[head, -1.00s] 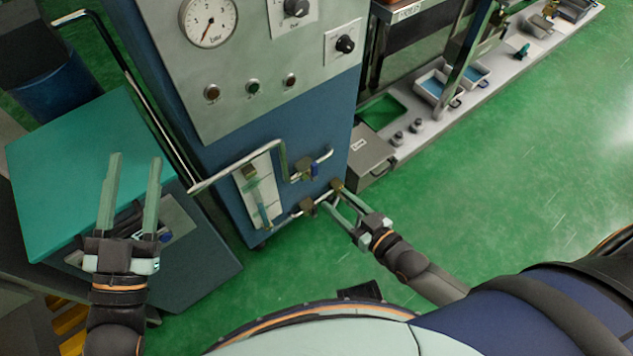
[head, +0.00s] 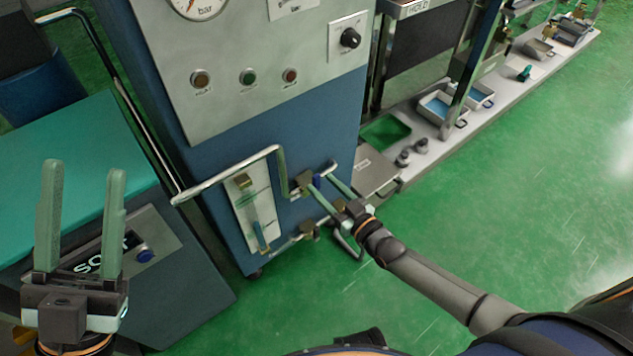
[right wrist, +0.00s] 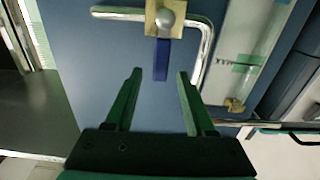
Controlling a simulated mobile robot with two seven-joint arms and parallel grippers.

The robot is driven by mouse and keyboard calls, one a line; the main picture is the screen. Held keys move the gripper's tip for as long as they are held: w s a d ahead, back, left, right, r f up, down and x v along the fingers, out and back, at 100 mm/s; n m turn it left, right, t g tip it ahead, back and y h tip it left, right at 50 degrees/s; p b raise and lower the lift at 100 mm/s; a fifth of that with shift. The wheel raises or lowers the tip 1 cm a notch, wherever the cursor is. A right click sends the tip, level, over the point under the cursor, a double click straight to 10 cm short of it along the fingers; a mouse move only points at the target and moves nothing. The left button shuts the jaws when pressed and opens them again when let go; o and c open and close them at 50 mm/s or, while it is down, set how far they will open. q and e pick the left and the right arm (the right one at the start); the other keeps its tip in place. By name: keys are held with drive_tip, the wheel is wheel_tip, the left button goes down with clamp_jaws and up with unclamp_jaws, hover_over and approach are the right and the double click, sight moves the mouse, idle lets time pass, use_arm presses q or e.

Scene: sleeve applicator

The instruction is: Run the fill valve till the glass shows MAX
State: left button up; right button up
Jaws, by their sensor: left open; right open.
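The valve with a brass body (head: 304,184) and a blue lever (head: 317,181) sits on the upper pipe of the blue cabinet. In the right wrist view its brass body (right wrist: 165,22) is at the top and its blue lever (right wrist: 162,60) hangs straight down. My right gripper (right wrist: 160,80) is open and empty, its fingertips either side of the lever's lower end in that view; contact is not visible. The sight glass (head: 257,228) stands on a pale plate left of the valve; its level is too small to read. My left gripper (head: 84,170) is open and empty at the far left.
A lower brass valve (head: 309,231) sits beneath the upper one. A bent pipe (head: 230,170) projects left of the sight glass. A teal-topped cabinet (head: 95,165) is behind my left gripper. A low bench with trays (head: 440,105) stands at right; the green floor in front is clear.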

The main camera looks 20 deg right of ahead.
sight(318, 181)
drive_tip(key=shift+b+x, duration=0.35)
drive_tip(key=shift+x, duration=1.35)
clamp_jaws()
